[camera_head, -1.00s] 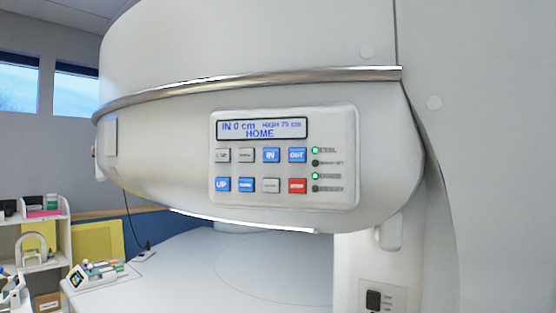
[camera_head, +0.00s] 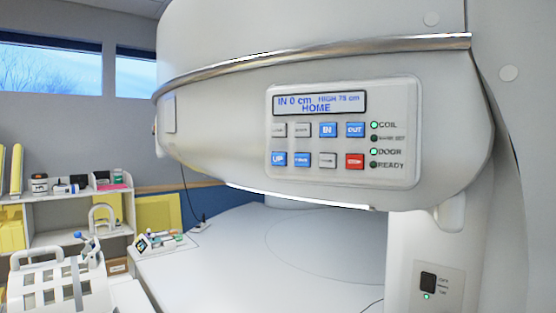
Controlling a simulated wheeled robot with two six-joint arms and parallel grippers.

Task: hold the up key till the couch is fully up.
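The control panel (camera_head: 343,132) is on the curved white front of the magnet. Its blue UP key (camera_head: 278,159) is at the lower left of the key rows. The panel's display (camera_head: 320,103) reads "IN 0 cm", "HIGH 75 cm" and "HOME". The COIL (camera_head: 374,125) and DOOR (camera_head: 374,151) lamps are lit green. The lamps beside the second label and READY look dark. I cannot make out the couch for certain. Neither of my grippers is in view.
A white shelf (camera_head: 62,238) with bottles and yellow boards stands at the left. A small device with coloured items (camera_head: 160,241) lies on the white surface (camera_head: 230,262) below the magnet. A switch plate (camera_head: 437,286) is at the lower right. The space before the panel looks clear.

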